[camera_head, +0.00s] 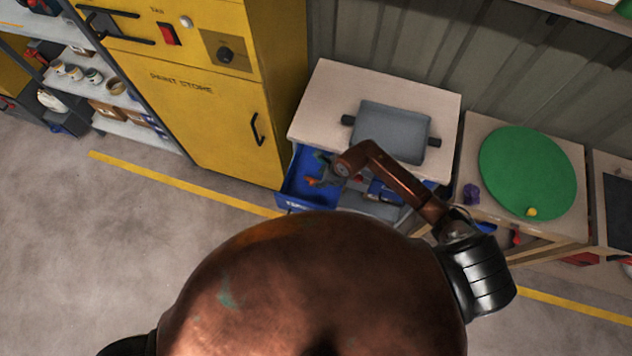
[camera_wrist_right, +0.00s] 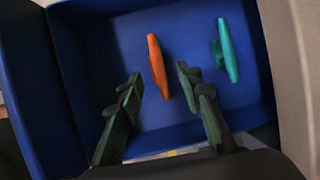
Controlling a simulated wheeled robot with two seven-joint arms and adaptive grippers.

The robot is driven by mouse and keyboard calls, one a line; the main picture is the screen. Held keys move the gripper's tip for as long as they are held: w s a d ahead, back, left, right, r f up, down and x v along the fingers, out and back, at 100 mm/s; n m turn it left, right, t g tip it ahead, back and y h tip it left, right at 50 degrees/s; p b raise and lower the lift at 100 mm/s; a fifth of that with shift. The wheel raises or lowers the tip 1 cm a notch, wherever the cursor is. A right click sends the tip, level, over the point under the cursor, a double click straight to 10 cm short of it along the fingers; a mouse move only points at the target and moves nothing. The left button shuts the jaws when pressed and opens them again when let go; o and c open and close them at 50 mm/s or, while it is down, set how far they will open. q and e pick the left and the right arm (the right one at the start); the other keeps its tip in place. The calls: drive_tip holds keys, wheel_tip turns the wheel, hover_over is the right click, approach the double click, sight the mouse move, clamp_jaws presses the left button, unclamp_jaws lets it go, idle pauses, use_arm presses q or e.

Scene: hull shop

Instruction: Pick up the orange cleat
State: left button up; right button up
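The orange cleat (camera_wrist_right: 157,66) lies on the floor of an open blue drawer (camera_wrist_right: 221,108) in the right wrist view. A teal cleat (camera_wrist_right: 226,50) lies to its right in the same drawer. My right gripper (camera_wrist_right: 159,76) is open over the drawer, its two dark fingers apart, with the orange cleat showing between and beyond their tips. I cannot tell the height of the fingers above the cleat. In the head view my right gripper (camera_head: 328,172) is at the blue drawer (camera_head: 305,192), and a small orange part of the cleat (camera_head: 311,182) shows there. My left gripper is not seen.
To the right, another table has a green round mat (camera_head: 525,165), a yellow object (camera_head: 531,212) and a purple object (camera_head: 471,194). A yellow paint cabinet (camera_head: 205,110) stands to the left.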

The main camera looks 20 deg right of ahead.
sight(314, 180)
drive_tip(key=x, duration=0.5)
drive_tip(key=shift+w+a+f, duration=0.1)
drive_tip(key=shift+a+f, duration=0.1)
drive_tip(key=shift+a, duration=0.2)
drive_tip(key=shift+c, duration=0.6)
clamp_jaws()
